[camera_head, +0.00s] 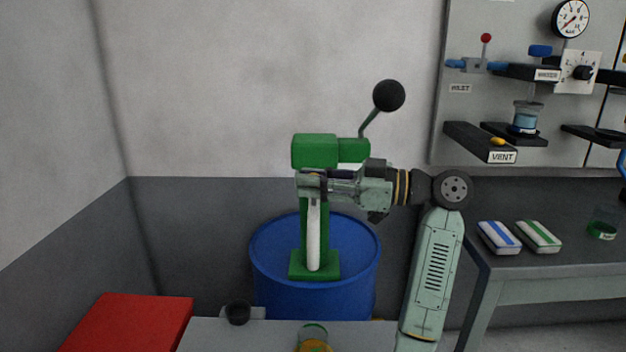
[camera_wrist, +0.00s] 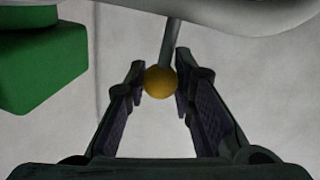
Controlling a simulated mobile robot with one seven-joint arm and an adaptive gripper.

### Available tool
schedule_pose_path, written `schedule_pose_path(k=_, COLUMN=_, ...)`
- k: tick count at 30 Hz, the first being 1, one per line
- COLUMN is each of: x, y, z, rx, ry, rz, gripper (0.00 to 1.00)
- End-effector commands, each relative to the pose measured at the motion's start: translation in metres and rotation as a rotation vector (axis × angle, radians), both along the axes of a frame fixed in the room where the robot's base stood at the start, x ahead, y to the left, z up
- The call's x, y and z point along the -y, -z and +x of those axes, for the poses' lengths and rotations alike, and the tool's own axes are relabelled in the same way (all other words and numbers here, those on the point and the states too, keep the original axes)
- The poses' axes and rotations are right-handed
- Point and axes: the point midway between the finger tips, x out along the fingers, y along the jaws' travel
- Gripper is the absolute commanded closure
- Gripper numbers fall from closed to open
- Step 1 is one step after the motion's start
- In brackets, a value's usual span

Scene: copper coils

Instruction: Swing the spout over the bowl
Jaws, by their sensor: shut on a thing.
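A green pump (camera_head: 315,152) stands on a blue drum (camera_head: 315,300). A pale spout (camera_head: 313,235) hangs in front of its green column, its lower end over the drum's top. My gripper (camera_head: 308,184) is at the spout's upper end, reaching in from the right. In the wrist view my gripper (camera_wrist: 160,73) is shut on a yellow knob (camera_wrist: 161,83) on a grey rod; a pale curved part, seemingly the spout (camera_wrist: 240,12), crosses the top. A small round vessel with yellowish contents (camera_head: 314,345), possibly the bowl, is partly cut off at the bottom edge.
The pump's black-balled lever (camera_head: 389,95) rises above my gripper. A grey table (camera_head: 215,338) in front bears a dark round object (camera_head: 238,312). A red surface (camera_head: 125,325) is at lower left. A bench (camera_head: 500,275) and wall panel (camera_head: 480,105) are at right.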

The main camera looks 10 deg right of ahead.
Motion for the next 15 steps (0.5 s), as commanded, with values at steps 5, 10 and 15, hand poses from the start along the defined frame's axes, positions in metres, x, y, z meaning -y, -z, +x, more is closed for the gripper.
schedule_pose_path(k=5, x=0.0007, y=0.0012, z=-0.0003, rx=-0.002, ry=-0.009, rz=0.0, gripper=1.0)
schedule_pose_path(k=10, x=0.0011, y=0.0014, z=-0.0004, rx=-0.003, ry=-0.008, rz=0.0, gripper=1.0)
schedule_pose_path(k=15, x=0.0015, y=0.0015, z=-0.0004, rx=-0.003, ry=-0.007, rz=0.001, gripper=0.74)
